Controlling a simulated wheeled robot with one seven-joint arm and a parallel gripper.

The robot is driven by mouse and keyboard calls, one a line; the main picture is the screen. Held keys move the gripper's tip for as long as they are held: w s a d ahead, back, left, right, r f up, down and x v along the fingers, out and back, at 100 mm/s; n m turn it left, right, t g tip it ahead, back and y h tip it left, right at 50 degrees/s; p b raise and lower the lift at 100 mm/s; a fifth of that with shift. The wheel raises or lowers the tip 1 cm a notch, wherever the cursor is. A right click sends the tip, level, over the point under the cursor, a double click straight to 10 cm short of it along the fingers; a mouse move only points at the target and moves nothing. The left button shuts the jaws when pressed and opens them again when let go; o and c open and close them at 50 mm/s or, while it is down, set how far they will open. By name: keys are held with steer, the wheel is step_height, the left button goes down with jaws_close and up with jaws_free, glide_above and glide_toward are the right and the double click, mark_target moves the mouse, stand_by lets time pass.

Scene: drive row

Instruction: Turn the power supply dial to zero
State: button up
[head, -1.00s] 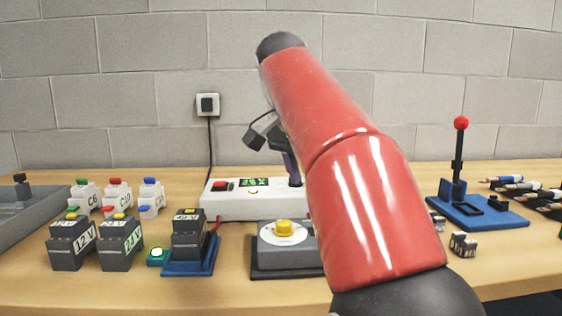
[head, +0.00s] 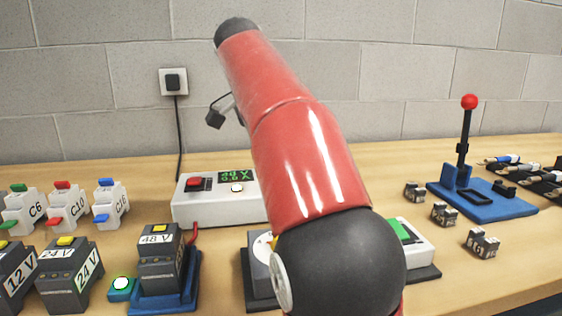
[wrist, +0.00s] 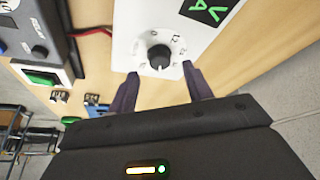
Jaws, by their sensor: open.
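The power supply (head: 218,207) is a white box at the back of the bench, with a red switch, a green-lettered display (head: 236,177) and a small lit button. My red arm hides its right part in the head view. In the wrist view its dial (wrist: 160,58) is a black knob on a white, marked scale, beside the display (wrist: 210,8). Its exact setting is too small to read. My gripper (wrist: 161,89) is open, its two dark fingers spread just short of the dial, one toward each side. The gripper is hidden in the head view.
Battery blocks (head: 70,275) and labelled breakers (head: 68,207) stand at the left. A 48 V block (head: 160,255) sits in a blue dock. A blue lever stand with a red ball (head: 469,102) and small metal blocks (head: 483,243) are at the right. A green-buttoned box (head: 412,240) stands near my arm.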

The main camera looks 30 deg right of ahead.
steer(key=shift+x, duration=1.6)
steer(key=c, duration=1)
